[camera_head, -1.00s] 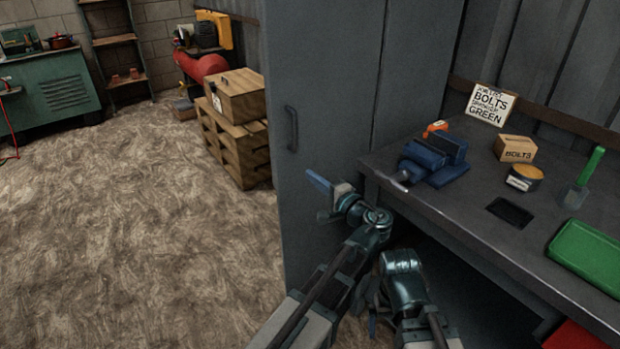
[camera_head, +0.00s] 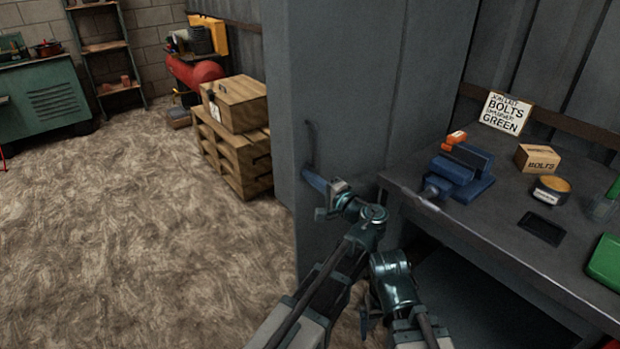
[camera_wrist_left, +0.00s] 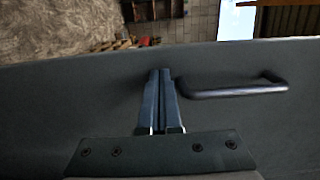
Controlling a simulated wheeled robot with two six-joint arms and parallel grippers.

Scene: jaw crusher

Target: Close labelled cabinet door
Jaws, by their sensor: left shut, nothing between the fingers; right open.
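The tall grey cabinet (camera_head: 350,90) stands left of the workbench, and its door (camera_head: 290,110) carries a dark bar handle (camera_head: 309,145). I see no label on the door, and I cannot tell how far it stands open. My left gripper (camera_head: 313,180) is shut and empty, with its fingertips just below the handle in the head view. In the left wrist view the shut fingers (camera_wrist_left: 160,75) point at the grey door panel (camera_wrist_left: 70,95), beside one end of the handle (camera_wrist_left: 235,90). Contact is unclear. My right gripper (camera_head: 367,318) is low by the bench, mostly hidden.
The workbench (camera_head: 465,235) on the right holds a blue vise (camera_head: 460,172), a bolts box (camera_head: 536,158), a tin (camera_head: 551,189) and a sign (camera_head: 506,113). The floor at left is clear.

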